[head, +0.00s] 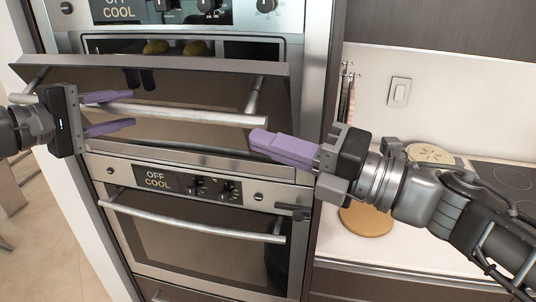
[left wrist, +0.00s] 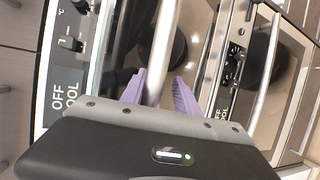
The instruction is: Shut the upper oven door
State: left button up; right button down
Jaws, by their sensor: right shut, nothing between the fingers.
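The upper oven door (head: 195,82) is partly open, its top edge tilted out from the oven and a dark gap above it. Its long metal handle (head: 190,114) crosses the front of the door and also shows in the left wrist view (left wrist: 162,45). My left gripper (head: 133,110) is open, with its purple fingers above and below the left part of the handle; in the left wrist view (left wrist: 160,82) the handle runs between the fingertips. I cannot tell whether they touch it. My right gripper (head: 256,138) is shut and empty, its tips by the door's lower right, just below the handle's right end.
The lower oven (head: 190,255) is shut, with its own handle (head: 190,222) and a control panel (head: 200,185) above. Round yellowish items (head: 160,47) show inside the upper oven. A counter with a round board (head: 367,220), a pie (head: 430,153) and a cooktop (head: 507,180) lies right.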

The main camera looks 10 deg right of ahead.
pick_arm(q)
jog(key=shift+o, duration=0.8)
jog(key=shift+w+d, duration=0.15)
jog(key=shift+d, duration=0.1)
pick_arm(e)
jog(key=shift+w, duration=0.1)
pick_arm(q)
jog(key=shift+a, duration=0.15)
jog(key=shift+s+a+r, duration=0.2)
jog(key=shift+s+a, duration=0.05)
jog(key=shift+a, duration=0.1)
jog(key=v, duration=1.1)
jog(key=shift+s+f, duration=0.15)
jog(key=shift+s, duration=0.05)
pick_arm(e)
jog(key=shift+w+d+f, duration=0.15)
jog(key=shift+w, duration=0.2)
